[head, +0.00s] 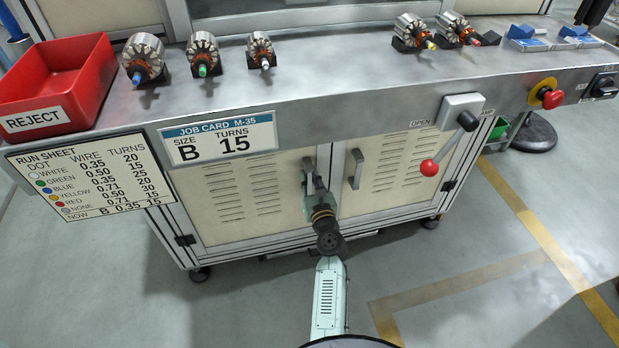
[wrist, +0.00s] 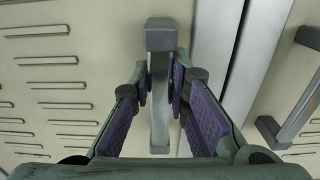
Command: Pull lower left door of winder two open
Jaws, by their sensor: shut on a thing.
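The lower left door (head: 235,203) of the machine is a cream louvred panel in a metal frame and looks closed, flush with the front. Its handle (head: 307,164) is a vertical grey bar near the door's right edge. In the wrist view the handle (wrist: 160,40) runs between my fingers, its upper end block clear above them. My gripper (wrist: 161,88) is shut on the handle, with purple pads on both sides. In the head view my gripper (head: 317,188) reaches up to the handle from below and hides its lower part.
The lower right door (head: 405,165) has its own handle (head: 355,169) close to the right of my gripper. A red-knobbed lever (head: 430,168) hangs before that door. The worktop above holds a red reject bin (head: 60,80) and several armatures. The floor in front is clear.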

